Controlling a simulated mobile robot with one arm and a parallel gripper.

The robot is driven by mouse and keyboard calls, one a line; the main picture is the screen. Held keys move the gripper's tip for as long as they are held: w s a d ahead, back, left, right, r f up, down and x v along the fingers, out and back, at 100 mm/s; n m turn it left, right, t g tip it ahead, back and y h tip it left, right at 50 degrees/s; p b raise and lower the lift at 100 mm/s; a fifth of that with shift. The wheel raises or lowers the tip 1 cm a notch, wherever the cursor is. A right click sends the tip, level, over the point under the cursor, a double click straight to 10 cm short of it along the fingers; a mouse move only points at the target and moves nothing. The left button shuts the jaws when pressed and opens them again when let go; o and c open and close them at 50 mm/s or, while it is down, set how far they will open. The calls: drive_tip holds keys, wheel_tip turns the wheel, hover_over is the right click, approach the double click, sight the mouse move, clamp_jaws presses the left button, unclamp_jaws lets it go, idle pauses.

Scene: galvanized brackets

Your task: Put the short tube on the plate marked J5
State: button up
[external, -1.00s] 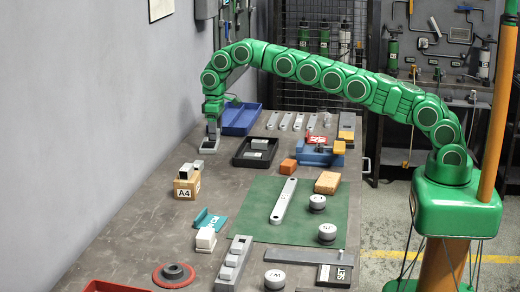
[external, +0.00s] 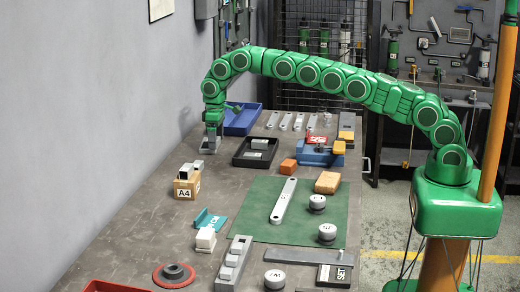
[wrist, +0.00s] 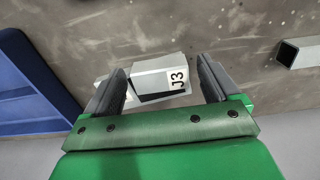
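My gripper (wrist: 162,88) is low over a pale grey block-like piece (wrist: 158,72) at the far left of the bench, between its two dark fingers. Gaps show between fingers and piece, so it looks open. The piece has a dark sloped face and a label that reads J3, not J5. In the external view my gripper (external: 211,140) covers most of this piece. I cannot tell whether a tube lies on it. A hollow square tube (wrist: 290,54) lies at the right edge of the wrist view. I can read no J5 mark in either view.
A blue tray (external: 242,121) stands right beside my gripper, with a black tray (external: 240,160) nearer. A green mat (external: 255,215) holds a long bar and round weights. Bare bench lies around the A4 block.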

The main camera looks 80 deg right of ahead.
idle(0.3)
wheel_tip(320, 180, up, 7)
drive_tip(key=shift+f, duration=0.15)
drive_tip(key=shift+r, duration=0.55)
